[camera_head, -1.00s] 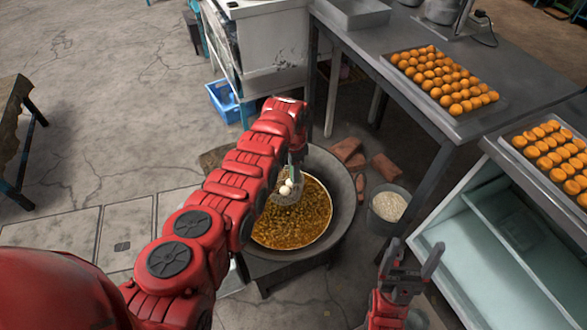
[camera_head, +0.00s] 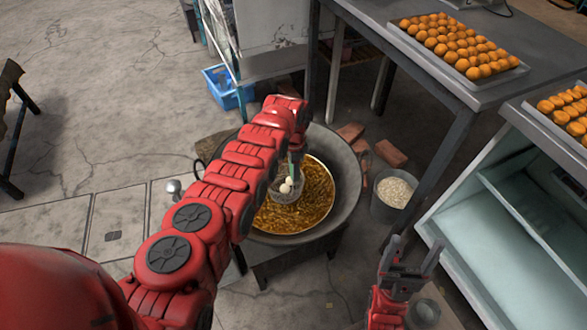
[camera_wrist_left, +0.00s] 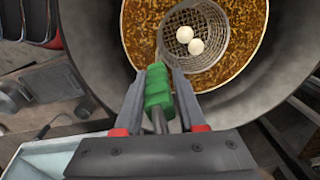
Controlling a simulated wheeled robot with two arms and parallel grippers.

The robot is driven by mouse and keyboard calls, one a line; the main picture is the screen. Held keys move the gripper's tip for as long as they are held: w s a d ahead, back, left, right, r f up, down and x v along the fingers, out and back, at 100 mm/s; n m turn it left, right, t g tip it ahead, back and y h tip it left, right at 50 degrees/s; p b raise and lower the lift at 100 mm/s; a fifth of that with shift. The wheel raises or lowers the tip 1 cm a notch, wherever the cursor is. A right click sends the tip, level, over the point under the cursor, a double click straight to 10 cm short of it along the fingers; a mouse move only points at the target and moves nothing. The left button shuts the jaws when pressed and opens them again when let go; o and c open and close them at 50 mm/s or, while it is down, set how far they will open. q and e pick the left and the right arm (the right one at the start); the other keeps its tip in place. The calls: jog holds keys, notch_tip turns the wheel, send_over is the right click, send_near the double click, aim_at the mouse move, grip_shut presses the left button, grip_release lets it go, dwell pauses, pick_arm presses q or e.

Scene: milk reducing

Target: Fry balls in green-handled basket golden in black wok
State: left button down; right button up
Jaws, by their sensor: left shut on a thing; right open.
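The wire basket (camera_head: 283,196) is over the oil and holds a few pale white balls (camera_head: 286,186). In the left wrist view, two pale balls (camera_wrist_left: 190,40) lie in the basket (camera_wrist_left: 213,62). My left gripper (camera_wrist_left: 160,98) is shut on the green handle (camera_wrist_left: 159,88). Whether the basket touches the oil I cannot tell. My right gripper (camera_head: 410,262) is open and empty, to the right of the wok.
A grey bucket of pale grains (camera_head: 395,192) and bricks (camera_head: 390,153) are right of the wok. Trays of orange balls sit on the metal table (camera_head: 395,32) and the glass cabinet (camera_head: 520,215). A blue crate (camera_head: 228,92) stands behind. Floor at the left is open.

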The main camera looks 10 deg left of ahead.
pick_arm(q)
notch_tip(320, 180, down, 9)
jog(key=b, duration=0.8)
jog(key=shift+r, duration=0.1)
dwell(6.7)
